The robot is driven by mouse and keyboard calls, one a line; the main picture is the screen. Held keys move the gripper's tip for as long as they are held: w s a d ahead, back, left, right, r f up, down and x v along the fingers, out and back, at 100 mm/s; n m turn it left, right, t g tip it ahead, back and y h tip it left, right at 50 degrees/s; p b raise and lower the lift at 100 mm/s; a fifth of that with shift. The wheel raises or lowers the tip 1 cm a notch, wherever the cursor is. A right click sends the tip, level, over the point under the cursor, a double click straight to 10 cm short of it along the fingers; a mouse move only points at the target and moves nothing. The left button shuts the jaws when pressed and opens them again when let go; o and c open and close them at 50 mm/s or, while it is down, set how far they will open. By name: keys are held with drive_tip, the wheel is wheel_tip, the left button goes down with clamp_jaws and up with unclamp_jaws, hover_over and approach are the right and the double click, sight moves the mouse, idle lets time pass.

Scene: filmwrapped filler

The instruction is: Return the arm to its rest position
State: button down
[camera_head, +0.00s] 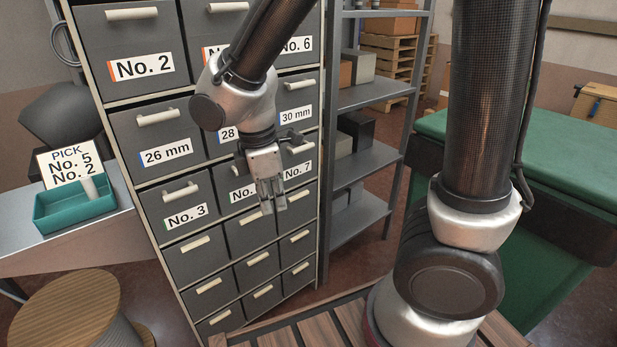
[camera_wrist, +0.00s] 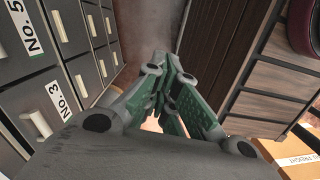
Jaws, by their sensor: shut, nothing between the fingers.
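My gripper (camera_head: 272,205) is shut and empty. It hangs pointing down in front of the drawer cabinet (camera_head: 163,85), over the drawers on its right side, and hides part of their labels. In the wrist view my gripper (camera_wrist: 172,122) shows its green-grey fingers drawn together, with nothing between them. My arm reaches from the top of the head view down to it. The cabinet's drawers, labelled with numbers and sizes, all look closed.
A teal tray (camera_head: 75,212) with a whitish item in it and a sign (camera_head: 70,165) reading "PICK No. 5 No. 2" stand on a grey surface at left. A wooden spool (camera_head: 70,312) is below. Grey shelving (camera_head: 375,155) and a green-topped bench (camera_head: 565,165) are at right.

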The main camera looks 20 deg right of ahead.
drive_tip(key=s+d+r+m, duration=0.1)
drive_tip(key=d+r+m, duration=0.3)
drive_tip(key=d+m, duration=0.3)
drive_tip(key=shift+s+d+r+y, duration=0.15)
drive_tip(key=shift+s+r+y, duration=0.15)
drive_tip(key=shift+s+r, duration=0.1)
drive_tip(key=s+d+r+m+t, duration=0.2)
drive_tip(key=s+d+r+m, duration=0.1)
drive_tip(key=d, duration=0.4)
drive_tip(key=s+d+r+m+t, duration=0.2)
drive_tip(key=s+d+r+m, duration=0.1)
drive_tip(key=d+r+m, duration=0.3)
drive_tip(key=shift+s+d+r+m+y, duration=0.15)
drive_tip(key=shift+s+d+m+y, duration=0.3)
drive_tip(key=shift+d, duration=0.75)
drive_tip(key=c, duration=2.2)
unclamp_jaws()
drive_tip(key=shift+w, duration=0.1)
